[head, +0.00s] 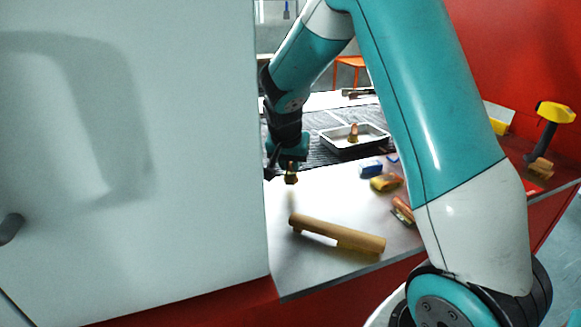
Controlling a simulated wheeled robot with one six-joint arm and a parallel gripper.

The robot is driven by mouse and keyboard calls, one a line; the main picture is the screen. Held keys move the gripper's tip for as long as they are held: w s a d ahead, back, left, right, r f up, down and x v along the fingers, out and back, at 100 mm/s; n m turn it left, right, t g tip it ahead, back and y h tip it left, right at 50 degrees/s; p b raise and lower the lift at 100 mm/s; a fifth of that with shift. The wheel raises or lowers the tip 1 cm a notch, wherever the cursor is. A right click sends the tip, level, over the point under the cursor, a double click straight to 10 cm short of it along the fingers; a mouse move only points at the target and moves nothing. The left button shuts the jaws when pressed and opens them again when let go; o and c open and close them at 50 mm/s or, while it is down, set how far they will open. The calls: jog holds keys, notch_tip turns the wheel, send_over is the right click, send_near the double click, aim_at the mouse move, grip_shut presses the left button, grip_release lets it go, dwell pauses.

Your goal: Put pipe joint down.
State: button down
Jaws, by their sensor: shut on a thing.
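My gripper (284,168) is left of centre in the head view, beside the edge of the pale panel, pointing down. It is shut on a small brass-coloured pipe joint (291,174), which shows at the fingertips above the near part of the light worktop (300,262). A gap seems to lie between the pipe joint and the worktop, with a faint blur below it. Part of the fingers is dark and hard to make out.
A metal tray (372,145) holding a small copper-coloured piece (354,132) stands on the dark mesh belt (318,122). A wooden rolling-pin-like piece (337,234) lies in front. A blue block (370,170) and a yellow item (386,183) lie right. A large pale panel (190,220) blocks the left.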

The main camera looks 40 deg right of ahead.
jog(key=shift+f, duration=0.75)
jog(key=c, duration=1)
grip_release()
jog(key=shift+f, duration=0.15)
jog(key=shift+a+r, duration=0.1)
jog(key=shift+r, duration=0.4)
jog(key=v, duration=1.1)
jog(key=shift+s+r+b, duration=0.1)
jog(key=shift+s+b, duration=0.1)
jog(key=shift+b, duration=0.15)
